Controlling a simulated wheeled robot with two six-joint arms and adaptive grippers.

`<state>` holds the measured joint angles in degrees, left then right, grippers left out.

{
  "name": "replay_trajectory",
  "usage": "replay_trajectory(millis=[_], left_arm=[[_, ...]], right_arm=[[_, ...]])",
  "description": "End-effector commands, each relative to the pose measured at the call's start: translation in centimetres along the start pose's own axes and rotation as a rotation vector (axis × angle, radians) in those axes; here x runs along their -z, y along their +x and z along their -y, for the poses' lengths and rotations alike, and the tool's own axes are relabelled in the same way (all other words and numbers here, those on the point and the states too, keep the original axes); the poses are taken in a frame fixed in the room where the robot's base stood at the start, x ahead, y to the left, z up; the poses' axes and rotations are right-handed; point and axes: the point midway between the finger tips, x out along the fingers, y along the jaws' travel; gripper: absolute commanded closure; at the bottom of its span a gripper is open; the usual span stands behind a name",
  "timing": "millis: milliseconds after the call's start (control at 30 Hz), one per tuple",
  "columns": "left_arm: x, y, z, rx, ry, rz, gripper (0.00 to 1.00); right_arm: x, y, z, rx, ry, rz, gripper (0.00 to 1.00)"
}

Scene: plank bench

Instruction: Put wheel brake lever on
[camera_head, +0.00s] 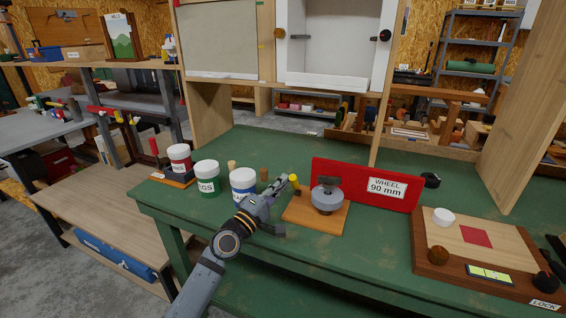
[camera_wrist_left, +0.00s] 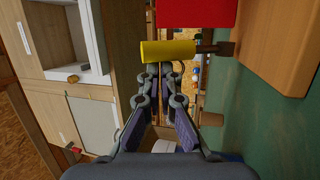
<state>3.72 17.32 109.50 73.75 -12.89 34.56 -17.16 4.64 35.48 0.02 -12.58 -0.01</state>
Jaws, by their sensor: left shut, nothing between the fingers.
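The brake lever (camera_head: 294,184) has a yellow grip and sits at the left back of a wooden base (camera_head: 303,222). A grey wheel (camera_head: 327,198) with a dark top stands on this base, right of the lever. My left gripper (camera_head: 284,190) is shut and empty, close to the lever. In the left wrist view the yellow grip (camera_wrist_left: 168,51) lies across, just ahead of the closed fingertips (camera_wrist_left: 163,70). I cannot tell whether they touch. The lever's dark arm runs right from the grip, toward the wooden base. My right gripper is not in view.
A red sign board (camera_head: 366,186) reading "WHEEL 90 mm" stands behind the wheel. A wooden panel (camera_head: 470,245) with knobs lies at the right. The green bench's front strip (camera_head: 350,262) is clear.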

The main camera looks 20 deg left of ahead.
Motion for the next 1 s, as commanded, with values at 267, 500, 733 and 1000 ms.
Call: replay_trajectory(millis=[267,500,733,1000], left_arm=[[0.4,1.2,-4.8,-0.004,0.007,0.001,1.0],[0.6,1.9,-7.4,-0.002,0.002,-0.001,1.0],[0.6,1.9,-7.7,-0.001,0.0,-0.003,1.0],[0.4,2.3,-8.5,0.045,0.007,0.012,1.0]], right_arm=[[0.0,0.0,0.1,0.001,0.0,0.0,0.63],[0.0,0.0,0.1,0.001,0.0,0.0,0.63],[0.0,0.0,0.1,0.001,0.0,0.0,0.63],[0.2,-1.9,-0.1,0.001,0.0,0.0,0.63]])
